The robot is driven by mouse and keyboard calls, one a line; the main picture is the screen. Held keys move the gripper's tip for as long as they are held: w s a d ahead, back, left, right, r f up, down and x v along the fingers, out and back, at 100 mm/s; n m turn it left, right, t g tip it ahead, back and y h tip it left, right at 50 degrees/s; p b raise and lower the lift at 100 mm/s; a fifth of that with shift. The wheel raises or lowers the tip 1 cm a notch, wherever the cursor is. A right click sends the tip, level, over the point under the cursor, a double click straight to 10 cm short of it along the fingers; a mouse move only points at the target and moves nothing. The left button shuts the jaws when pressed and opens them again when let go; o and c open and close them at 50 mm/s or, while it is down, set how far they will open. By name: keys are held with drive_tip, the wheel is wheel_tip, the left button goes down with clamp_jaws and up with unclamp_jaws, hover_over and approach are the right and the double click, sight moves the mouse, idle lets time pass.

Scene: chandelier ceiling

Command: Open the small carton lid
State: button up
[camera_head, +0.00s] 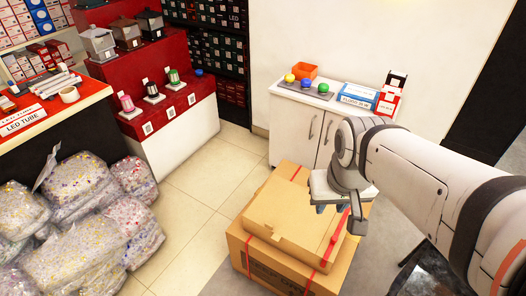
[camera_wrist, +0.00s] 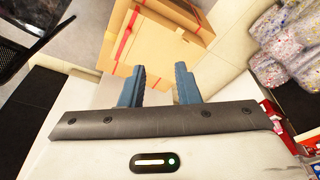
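The small carton (camera_head: 285,222) is brown cardboard with red tape and sits on top of a larger taped carton (camera_head: 262,266) on the floor. Its top lid looks closed in the head view, and my arm hides its right part. The small carton also shows in the wrist view (camera_wrist: 150,50), beyond the fingertips. My gripper (camera_head: 330,208) is over the right part of the carton in the head view. In the wrist view its two blue-grey fingers (camera_wrist: 160,67) are apart with nothing between them. I cannot tell whether they touch the carton.
A white cabinet (camera_head: 300,122) with small items on top stands behind the cartons. Filled clear bags (camera_head: 90,225) lie at the left, near a red and white display stand (camera_head: 170,125). Bare tiled floor (camera_head: 200,185) lies between the bags and cartons.

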drive_tip(key=w+a+f+n+g+b, duration=0.1)
drive_tip(key=w+a+f+n+b, duration=0.2)
drive_tip(key=w+f+b, duration=0.5)
drive_tip(key=w+a+f+n+b, duration=0.4)
drive_tip(key=w+f+b, duration=0.3)
drive_tip(key=f, duration=1)
drive_tip(key=w+a+f+n+g+b, duration=0.1)
drive_tip(key=w+a+f+n+b, duration=0.2)
drive_tip(key=w+f+b, duration=0.5)
drive_tip(key=shift+w+a+f+n+g+b, duration=0.1)
drive_tip(key=shift+w+f+n, duration=0.15)
drive_tip(key=shift+f, duration=0.65)
drive_tip(key=shift+w+f+n+g+b, duration=0.15)
drive_tip(key=shift+w+f, duration=0.25)
drive_tip(key=shift+f, duration=0.55)
drive_tip(key=shift+w+a+f+n+g+b, duration=0.1)
drive_tip(key=shift+w+f+n, duration=0.15)
drive_tip(key=shift+f, duration=0.65)
wheel_tip(320, 180, down, 8)
drive_tip(key=shift+w+r+b, duration=0.1)
drive_tip(key=shift+w+b, duration=0.05)
drive_tip(key=shift+b, duration=1.05)
drive_tip(key=shift+c, duration=0.6)
clamp_jaws()
